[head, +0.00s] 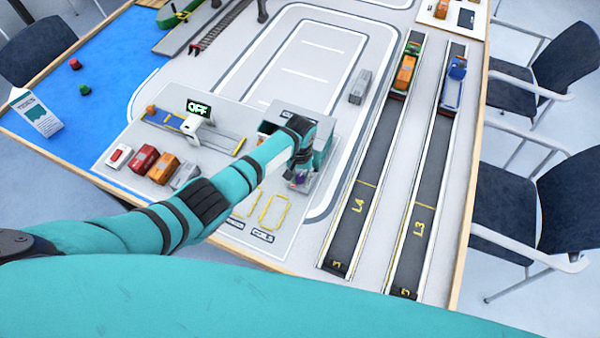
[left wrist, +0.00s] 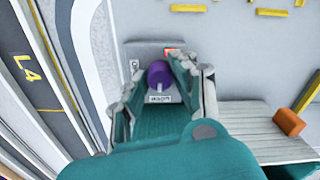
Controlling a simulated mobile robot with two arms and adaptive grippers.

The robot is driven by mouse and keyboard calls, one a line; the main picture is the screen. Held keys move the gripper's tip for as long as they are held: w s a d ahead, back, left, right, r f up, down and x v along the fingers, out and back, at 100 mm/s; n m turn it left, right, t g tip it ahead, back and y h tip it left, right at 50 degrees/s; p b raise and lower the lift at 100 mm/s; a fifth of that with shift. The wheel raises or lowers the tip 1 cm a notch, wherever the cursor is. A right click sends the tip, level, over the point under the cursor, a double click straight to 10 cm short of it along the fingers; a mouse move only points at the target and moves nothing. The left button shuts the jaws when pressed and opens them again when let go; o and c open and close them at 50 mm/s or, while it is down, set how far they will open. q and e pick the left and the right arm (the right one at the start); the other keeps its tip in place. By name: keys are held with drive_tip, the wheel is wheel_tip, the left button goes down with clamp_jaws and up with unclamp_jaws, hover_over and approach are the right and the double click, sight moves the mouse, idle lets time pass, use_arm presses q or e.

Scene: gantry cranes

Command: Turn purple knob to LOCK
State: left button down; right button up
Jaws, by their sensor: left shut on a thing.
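The purple knob (left wrist: 159,73) shows in the left wrist view, on a small grey panel (left wrist: 140,50) with a red mark at its edge. A white label with dark lettering (left wrist: 163,98) lies beside the knob; I cannot read it surely. My left gripper (left wrist: 158,80) is shut on the knob, with one finger on either side of it. In the head view my left gripper (head: 299,180) reaches down at the teal and grey box, and only a trace of purple shows there. Which way the knob points is not clear. My right gripper is not in view.
A gate with a green-lit display reading OFF (head: 198,107) stands left of my arm. Toy vehicles (head: 160,168) line up near the table's left edge. Two lanes marked L4 and L3 (head: 418,225) run at the right, with an orange truck (head: 404,75) and a blue one (head: 456,68).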

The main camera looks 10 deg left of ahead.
sight(300, 176)
use_arm(q)
drive_tip(key=shift+w, duration=0.1)
idle(0.3)
drive_tip(key=c, duration=1.1)
unclamp_jaws()
drive_tip(key=shift+o, duration=0.2)
drive_tip(key=shift+r, duration=0.1)
wheel_tip(300, 176, up, 12)
